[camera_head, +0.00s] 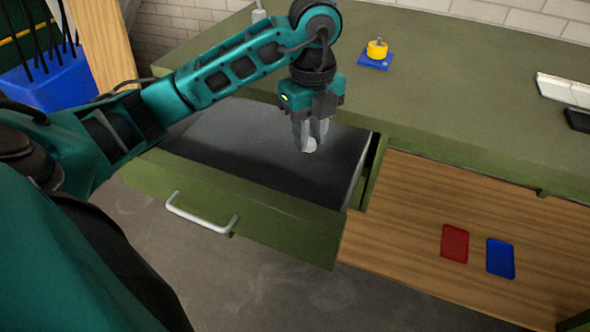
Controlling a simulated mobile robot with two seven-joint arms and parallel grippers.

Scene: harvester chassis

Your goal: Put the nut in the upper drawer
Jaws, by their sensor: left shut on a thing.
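The upper drawer (215,165) is pulled out from under the green worktop, with a dark bare inside and a silver handle on its green front. My left gripper (310,146) points down over the right part of the open drawer. It is shut on the nut (310,146), a small pale grey piece partly hidden between the fingertips. I cannot tell how far the nut is above the drawer floor. My right gripper is not in view.
A yellow object on a blue base (375,54) stands on the green worktop (450,90). A red card-like piece (454,243) and a blue one (500,258) lie on the wooden shelf (410,200) at right. A blue bin (55,85) is at far left.

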